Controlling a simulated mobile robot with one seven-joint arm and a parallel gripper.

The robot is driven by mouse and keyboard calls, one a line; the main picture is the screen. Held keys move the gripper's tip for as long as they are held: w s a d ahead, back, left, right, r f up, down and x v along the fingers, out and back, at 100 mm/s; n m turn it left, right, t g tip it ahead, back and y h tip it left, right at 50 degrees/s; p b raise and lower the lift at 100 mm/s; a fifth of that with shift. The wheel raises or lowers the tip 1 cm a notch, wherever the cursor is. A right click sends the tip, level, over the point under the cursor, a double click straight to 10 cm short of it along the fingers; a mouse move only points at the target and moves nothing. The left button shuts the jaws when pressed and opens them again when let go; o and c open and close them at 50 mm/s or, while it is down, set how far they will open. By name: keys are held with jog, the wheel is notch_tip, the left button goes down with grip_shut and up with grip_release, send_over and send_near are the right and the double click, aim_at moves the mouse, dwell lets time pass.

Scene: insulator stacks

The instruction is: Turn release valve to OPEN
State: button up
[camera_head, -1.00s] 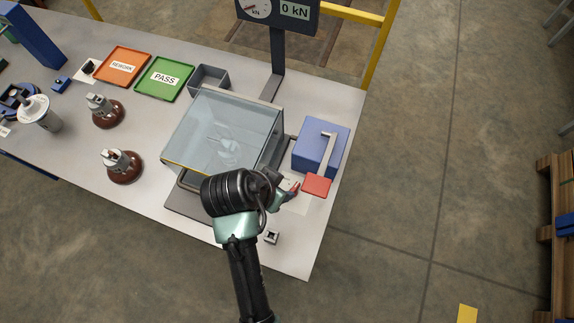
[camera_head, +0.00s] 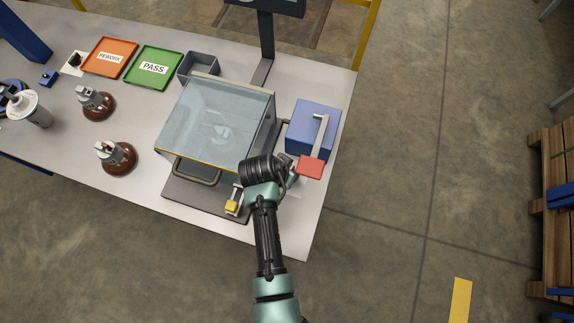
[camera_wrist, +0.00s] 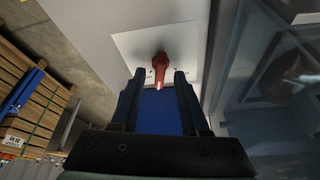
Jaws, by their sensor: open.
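The release valve shows in the wrist view as a red lever (camera_wrist: 160,66) on a white plate (camera_wrist: 126,42) with small dark marks. My gripper (camera_wrist: 160,76) is open, with one dark finger on each side of the lever's near end. I cannot tell whether either finger touches it. In the head view my gripper (camera_head: 287,174) is low beside the glass-covered box, near the pump's red grip. The red valve lever is hidden there by my wrist. Any lettering by the valve is too small to read.
A blue pump box (camera_head: 312,128) with a red-gripped handle (camera_head: 311,167) stands close to my gripper. The glass-covered box (camera_head: 218,118) is on the left. A yellow-tipped latch (camera_head: 232,206) is near my arm. Two brown insulators stand further left, below the PASS tray (camera_head: 153,68).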

jog(key=shift+d+f, duration=0.1)
jog(key=shift+f, duration=0.1)
grip_shut()
jog(key=shift+w, duration=0.1)
jog(key=shift+m+g+h+b, duration=0.4)
jog(key=shift+m+h+b, duration=0.1)
jog(key=shift+m, duration=1)
grip_release()
